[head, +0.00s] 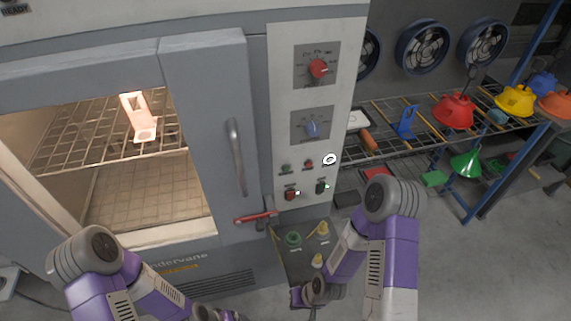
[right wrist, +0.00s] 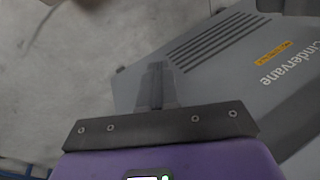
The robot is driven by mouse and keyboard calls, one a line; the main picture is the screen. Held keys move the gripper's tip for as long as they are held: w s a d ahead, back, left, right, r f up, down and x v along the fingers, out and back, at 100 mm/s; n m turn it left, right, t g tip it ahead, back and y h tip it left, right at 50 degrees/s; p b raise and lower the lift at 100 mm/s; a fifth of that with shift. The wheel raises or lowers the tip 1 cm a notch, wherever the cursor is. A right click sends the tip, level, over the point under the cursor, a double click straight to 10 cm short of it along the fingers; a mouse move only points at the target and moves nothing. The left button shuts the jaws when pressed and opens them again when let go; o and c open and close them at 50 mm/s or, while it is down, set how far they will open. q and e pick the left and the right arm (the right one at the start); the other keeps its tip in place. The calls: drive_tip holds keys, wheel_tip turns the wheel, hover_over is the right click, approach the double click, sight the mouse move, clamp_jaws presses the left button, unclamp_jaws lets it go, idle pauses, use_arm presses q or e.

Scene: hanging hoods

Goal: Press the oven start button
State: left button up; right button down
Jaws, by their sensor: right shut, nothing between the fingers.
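The oven (head: 203,105) stands at the left with a light control panel (head: 285,125) on its right side. The panel carries a red knob (head: 318,69), a blue knob (head: 311,128), a small green button (head: 286,168) and a small red button (head: 308,164). Below are a red switch (head: 291,194) and a dark switch (head: 321,187). The labels are too small to read, so I cannot tell which is start. My right gripper (right wrist: 157,72) is shut and empty, low in front of the oven and away from the panel. My left gripper's fingers are out of view.
The oven door shows a vertical handle (head: 235,157), a red lever (head: 256,217) and a lit part (head: 138,118) on a rack inside. A small tray (head: 296,265) with green and yellow pieces is below the panel. A wire rack (head: 440,127) with coloured hoods stands right.

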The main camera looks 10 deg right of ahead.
sight(286, 169)
use_arm(q)
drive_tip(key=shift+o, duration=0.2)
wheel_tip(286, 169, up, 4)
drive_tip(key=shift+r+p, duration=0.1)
drive_tip(key=shift+p, duration=1.15)
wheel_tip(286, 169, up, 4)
drive_tip(key=p, duration=0.4)
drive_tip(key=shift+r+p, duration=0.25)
drive_tip(key=shift+p, duration=0.1)
use_arm(e)
drive_tip(key=w+d+r+n+t+y, duration=0.1)
drive_tip(key=w+r, duration=0.3)
drive_tip(key=r, duration=0.7)
drive_tip(key=w+d+r+n+t+y, duration=0.1)
drive_tip(key=w+r+n+t, duration=0.3)
drive_tip(key=r, duration=0.7)
drive_tip(key=w+d+r+n+t+y, duration=0.1)
drive_tip(key=w+r, duration=0.3)
drive_tip(key=r, duration=0.8)
drive_tip(key=shift+w+d+n+t+y, duration=0.45)
drive_tip(key=shift+n+t, duration=0.25)
drive_tip(key=shift+t, duration=0.2)
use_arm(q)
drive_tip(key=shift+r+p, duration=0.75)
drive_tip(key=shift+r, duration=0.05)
use_arm(e)
drive_tip(key=w, duration=0.8)
drive_tip(key=shift+w, duration=0.35)
drive_tip(key=shift+a, duration=0.1)
